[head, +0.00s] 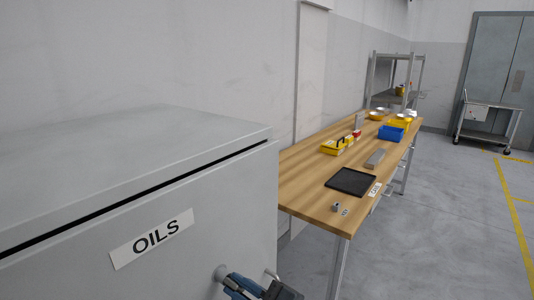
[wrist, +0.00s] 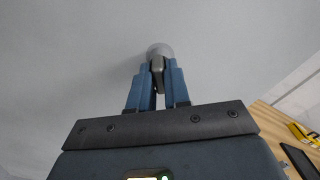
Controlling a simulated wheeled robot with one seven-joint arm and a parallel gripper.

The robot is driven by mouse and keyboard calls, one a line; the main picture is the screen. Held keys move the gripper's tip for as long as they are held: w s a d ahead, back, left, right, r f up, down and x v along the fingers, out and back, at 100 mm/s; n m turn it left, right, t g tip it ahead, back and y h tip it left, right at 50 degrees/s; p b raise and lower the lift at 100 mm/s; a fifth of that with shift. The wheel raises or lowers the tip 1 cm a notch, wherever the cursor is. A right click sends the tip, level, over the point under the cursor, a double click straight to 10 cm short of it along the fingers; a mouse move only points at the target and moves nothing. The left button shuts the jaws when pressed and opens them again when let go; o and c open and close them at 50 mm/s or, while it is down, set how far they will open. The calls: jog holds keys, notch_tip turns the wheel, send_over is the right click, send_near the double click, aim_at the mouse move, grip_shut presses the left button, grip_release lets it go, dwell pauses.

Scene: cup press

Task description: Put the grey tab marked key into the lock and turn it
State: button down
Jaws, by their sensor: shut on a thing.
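The grey cabinet (head: 160,265) labelled OILS fills the left of the head view. Its round grey lock (head: 221,272) is low on the front face, and it also shows in the wrist view (wrist: 160,49). My gripper (head: 232,281) is at the lock, with its blue fingers pointing at it. In the wrist view my gripper (wrist: 158,74) is shut on the grey tab (wrist: 157,66), whose far end meets the lock. I cannot tell how deep the tab sits in it. No key marking is readable, and the fingers hide part of the tab.
A light grey handle-like piece (head: 271,274) shows just right of the lock, partly behind my gripper. A wooden bench (head: 310,185) stands beyond the cabinet with a black tray (head: 351,182), yellow items (head: 333,147) and a blue bin (head: 391,133).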

jog(key=shift+a+m+p, duration=0.2)
jog(key=shift+m+p, duration=0.5)
jog(key=c, duration=1)
grip_release()
jog(key=shift+d, duration=0.1)
jog(key=shift+d, duration=0.15)
jog(key=v, duration=0.9)
